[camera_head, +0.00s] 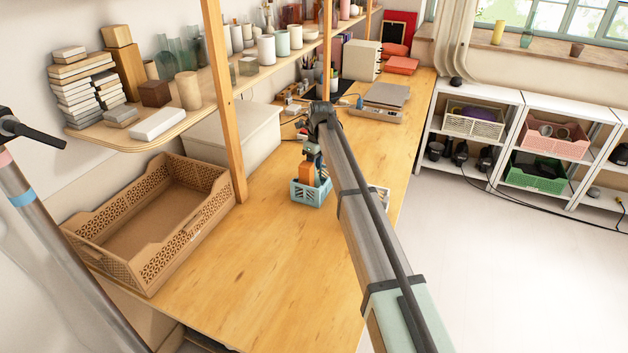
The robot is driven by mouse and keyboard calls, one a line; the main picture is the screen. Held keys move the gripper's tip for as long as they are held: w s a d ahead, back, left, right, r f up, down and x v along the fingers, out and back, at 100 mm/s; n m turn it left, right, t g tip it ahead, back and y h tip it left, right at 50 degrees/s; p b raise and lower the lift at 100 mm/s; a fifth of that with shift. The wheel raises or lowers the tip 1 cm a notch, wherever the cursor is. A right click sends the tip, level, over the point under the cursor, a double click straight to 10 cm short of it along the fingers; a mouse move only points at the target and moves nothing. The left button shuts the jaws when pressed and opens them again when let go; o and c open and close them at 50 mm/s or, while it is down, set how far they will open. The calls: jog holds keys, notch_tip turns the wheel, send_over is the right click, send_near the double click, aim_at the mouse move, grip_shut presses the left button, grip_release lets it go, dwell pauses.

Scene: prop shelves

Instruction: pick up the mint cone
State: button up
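I cannot make out a mint cone anywhere in this view. My arm reaches from the lower right up to the middle of the long wooden table (262,258). My gripper (311,165) hangs down from the arm's far end, over or just behind a small light-blue basket (309,194). An orange and brown upright shape shows at the basket; I cannot tell whether it is in the basket or part of the gripper. The fingertips are too small and hidden to show whether they are open or hold anything. My arm covers the table to the right of the basket.
A large empty brown crate (150,225) stands at the table's left. A wooden post (222,100) and a shelf of vases and blocks (155,124) rise along the left. Behind are a grey scale (375,115) and small clutter. The table front is clear.

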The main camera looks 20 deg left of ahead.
jog(key=shift+f, duration=0.5)
jog(key=shift+c, duration=0.2)
grip_shut()
